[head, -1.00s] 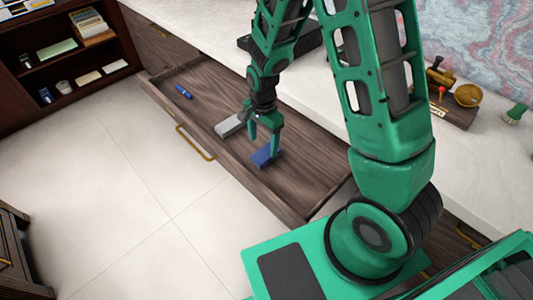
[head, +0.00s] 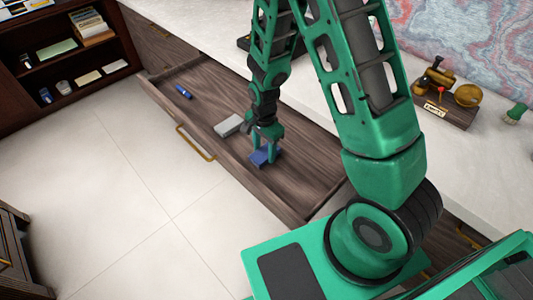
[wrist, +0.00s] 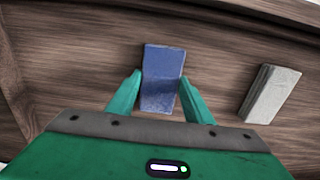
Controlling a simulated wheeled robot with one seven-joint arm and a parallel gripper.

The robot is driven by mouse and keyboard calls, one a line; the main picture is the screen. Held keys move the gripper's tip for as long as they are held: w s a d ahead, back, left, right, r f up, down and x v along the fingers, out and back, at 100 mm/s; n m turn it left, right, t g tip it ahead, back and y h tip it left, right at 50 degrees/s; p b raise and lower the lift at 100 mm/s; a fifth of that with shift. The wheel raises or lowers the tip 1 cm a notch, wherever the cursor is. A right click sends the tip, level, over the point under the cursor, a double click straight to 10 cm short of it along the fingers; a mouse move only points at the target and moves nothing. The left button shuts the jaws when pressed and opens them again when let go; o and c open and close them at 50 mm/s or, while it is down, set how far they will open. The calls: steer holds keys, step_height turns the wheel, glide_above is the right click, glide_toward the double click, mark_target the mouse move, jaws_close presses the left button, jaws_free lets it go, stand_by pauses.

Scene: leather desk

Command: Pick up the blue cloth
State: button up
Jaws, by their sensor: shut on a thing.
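The blue cloth (wrist: 163,75) is a small folded rectangle in the open wooden drawer. In the wrist view it lies between the two green fingers of my gripper (wrist: 160,98). In the head view, my gripper (head: 265,148) reaches down into the drawer and is shut on the cloth (head: 262,157), which is partly hidden by the fingers. I cannot tell whether the cloth is clear of the drawer floor.
A grey block-like item (head: 229,125) lies close beside the cloth, and it also shows in the wrist view (wrist: 269,93). A blue pen-like item (head: 184,91) lies farther left in the drawer (head: 310,168). The drawer's walls surround my gripper. The white countertop (head: 200,28) overhangs behind.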

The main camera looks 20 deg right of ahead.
mark_target(264, 153)
steer(key=shift+r, duration=0.1)
steer(key=shift+r, duration=0.5)
step_height(264, 153, up, 3)
steer(key=shift+a+r, duration=0.15)
steer(key=s+a+r, duration=0.2)
steer(key=a, duration=0.1)
steer(key=s+a+r, duration=0.2)
steer(key=a, duration=0.1)
steer(key=s+a+r, duration=0.2)
steer(key=a, duration=0.1)
steer(key=shift+s+a+r, duration=0.2)
steer(key=shift+a+r, duration=0.05)
steer(key=shift+r, duration=0.05)
